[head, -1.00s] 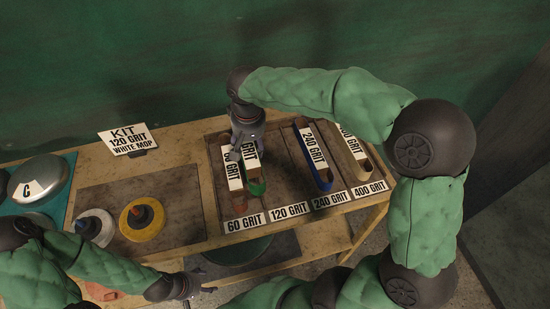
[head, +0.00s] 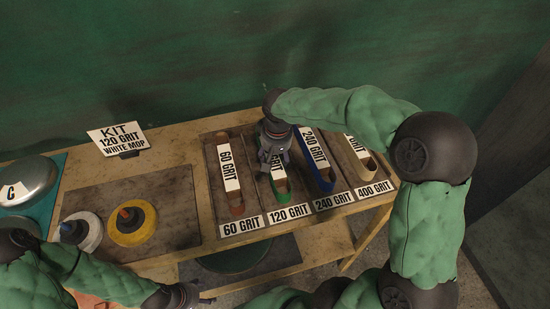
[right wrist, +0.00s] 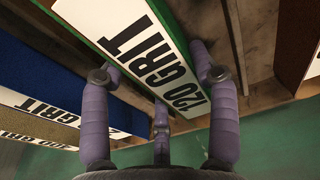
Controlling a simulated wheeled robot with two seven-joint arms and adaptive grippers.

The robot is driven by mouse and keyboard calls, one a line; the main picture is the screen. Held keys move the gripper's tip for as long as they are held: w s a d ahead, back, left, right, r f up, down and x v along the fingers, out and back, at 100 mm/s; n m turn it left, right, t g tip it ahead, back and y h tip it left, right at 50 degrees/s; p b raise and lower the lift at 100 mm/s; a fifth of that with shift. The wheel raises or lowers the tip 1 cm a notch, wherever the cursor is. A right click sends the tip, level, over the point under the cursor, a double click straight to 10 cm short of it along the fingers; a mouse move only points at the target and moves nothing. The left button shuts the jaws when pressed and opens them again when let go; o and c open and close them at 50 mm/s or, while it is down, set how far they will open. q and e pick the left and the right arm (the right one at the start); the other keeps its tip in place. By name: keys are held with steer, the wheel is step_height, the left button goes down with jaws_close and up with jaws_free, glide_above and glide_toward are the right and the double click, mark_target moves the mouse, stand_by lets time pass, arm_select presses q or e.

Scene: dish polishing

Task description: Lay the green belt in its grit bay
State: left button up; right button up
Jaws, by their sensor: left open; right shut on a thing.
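The green belt (head: 283,197), a loop with a white "120 GRIT" label, is over or in the 120 grit bay, behind that bay's front label (head: 290,213). Whether it touches the bay floor I cannot tell. My right gripper (head: 272,163) is shut on the belt and covers its far part in the head view. In the right wrist view the fingers of the right gripper (right wrist: 155,80) lie on both sides of the labelled belt (right wrist: 132,55). My left gripper (head: 198,299) is open and empty in front of the table's front edge.
The wooden tray (head: 207,170) holds a red belt (head: 237,210) in the 60 bay, a blue belt (head: 318,168) in the 240 bay and a tan belt (head: 366,166) in the 400 bay. A kit card (head: 118,140), yellow mop (head: 132,238) and white mop (head: 90,235) stand left.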

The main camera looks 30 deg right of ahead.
mark_target(277, 159)
steer(key=shift+r, duration=0.1)
steer(key=o, duration=1.3)
steer(key=r+p, duration=0.1)
steer(key=r, duration=0.3)
steer(key=s+r+p, duration=0.1)
steer(key=r+p, duration=0.1)
steer(key=r, duration=0.2)
steer(key=r+p, duration=0.1)
steer(key=r, duration=0.3)
steer(key=shift+s+a+p, duration=0.25)
steer(key=shift+s+p, duration=0.1)
steer(key=shift+f, duration=0.1)
